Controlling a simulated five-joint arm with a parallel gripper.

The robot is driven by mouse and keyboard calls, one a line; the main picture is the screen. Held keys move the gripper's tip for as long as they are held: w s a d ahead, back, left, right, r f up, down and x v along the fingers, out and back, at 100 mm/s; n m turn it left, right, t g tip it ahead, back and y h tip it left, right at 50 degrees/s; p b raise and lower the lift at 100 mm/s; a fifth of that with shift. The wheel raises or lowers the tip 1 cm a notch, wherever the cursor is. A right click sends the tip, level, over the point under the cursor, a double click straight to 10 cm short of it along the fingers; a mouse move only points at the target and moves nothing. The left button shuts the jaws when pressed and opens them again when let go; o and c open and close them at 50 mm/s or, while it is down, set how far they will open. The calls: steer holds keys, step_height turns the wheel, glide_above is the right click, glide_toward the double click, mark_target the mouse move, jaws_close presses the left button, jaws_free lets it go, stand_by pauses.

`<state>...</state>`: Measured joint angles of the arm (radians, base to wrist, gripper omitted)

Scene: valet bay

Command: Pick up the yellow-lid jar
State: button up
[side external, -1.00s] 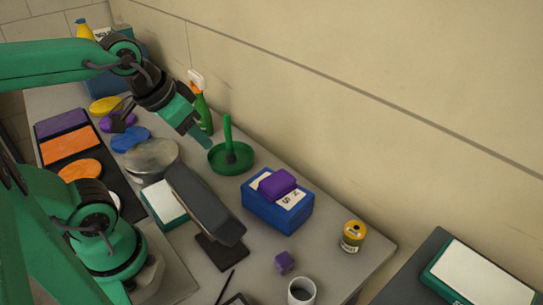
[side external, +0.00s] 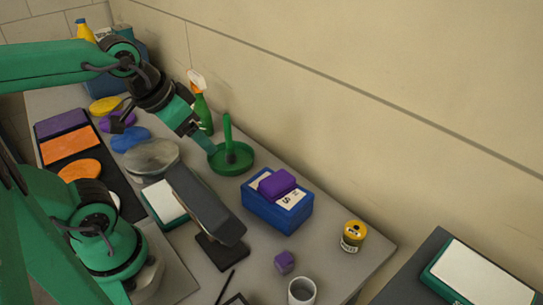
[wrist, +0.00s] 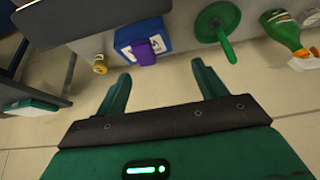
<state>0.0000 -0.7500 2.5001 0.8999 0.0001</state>
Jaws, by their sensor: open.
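The yellow-lid jar (side external: 353,236) stands upright near the right end of the grey table in the side view, with a dark label band around it. It also shows in the wrist view (wrist: 100,65), small, at the upper left. My gripper (side external: 205,140) is in the air at the far part of the table, near the green dish, well away from the jar. In the wrist view its two green fingers (wrist: 161,70) are spread apart with nothing between them.
A blue box (side external: 277,211) with a purple block (side external: 277,184) on it lies between my gripper and the jar. A green dish with a handle (side external: 231,158), a spray bottle (side external: 201,105), a small purple cube (side external: 284,262) and a white mug (side external: 302,291) are nearby. The wall runs behind.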

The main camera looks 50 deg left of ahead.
steer(key=shift+w, duration=0.1)
steer(key=m+g, duration=0.3)
steer(key=g, duration=0.3)
glide_above(353, 237)
steer(key=w+a, duration=0.1)
steer(key=w, duration=0.1)
step_height(353, 237, down, 17)
steer(key=shift+s+a+r, duration=0.1)
steer(key=shift+a+r, duration=0.05)
steer(key=shift+d+f, duration=0.25)
steer(key=shift+w+a+f, duration=0.1)
steer(key=shift+f, duration=1.85)
steer(key=shift+w+f, duration=0.1)
steer(key=shift+f, duration=1.85)
